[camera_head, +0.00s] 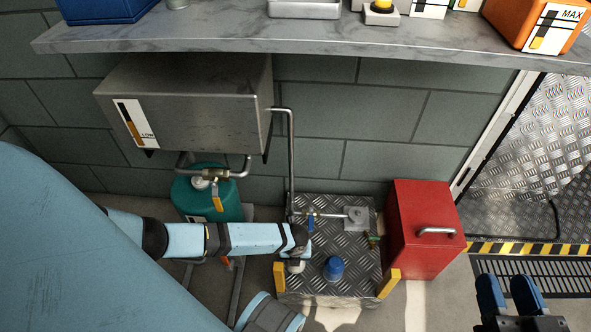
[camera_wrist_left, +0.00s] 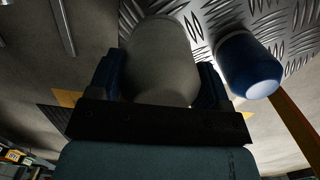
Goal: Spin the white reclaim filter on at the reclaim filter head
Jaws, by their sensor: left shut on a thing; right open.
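My left gripper (camera_wrist_left: 158,78) is shut on a pale, grey-white cylinder, the white reclaim filter (camera_wrist_left: 160,50), with a blue finger on each side in the left wrist view. In the head view my left wrist hides most of this gripper. A small white piece (camera_head: 295,266) shows just below that wrist, over the left edge of the tread-plate deck. I cannot tell whether the filter touches anything. A blue cylinder with a paler rim (camera_wrist_left: 248,66) stands beside it; in the head view it is the blue cap-like thing (camera_head: 334,268). My right gripper (camera_head: 508,296) is open and empty at lower right. I cannot make out the reclaim filter head for certain.
The tread-plate deck (camera_head: 335,290) has yellow corner pieces and a pipe with a blue-handled valve (camera_head: 311,218). A red box (camera_head: 425,225) stands right of it. A steel tank (camera_head: 190,105) and a teal tank (camera_head: 205,200) are at left. A grey shelf (camera_head: 330,40) overhangs the back.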

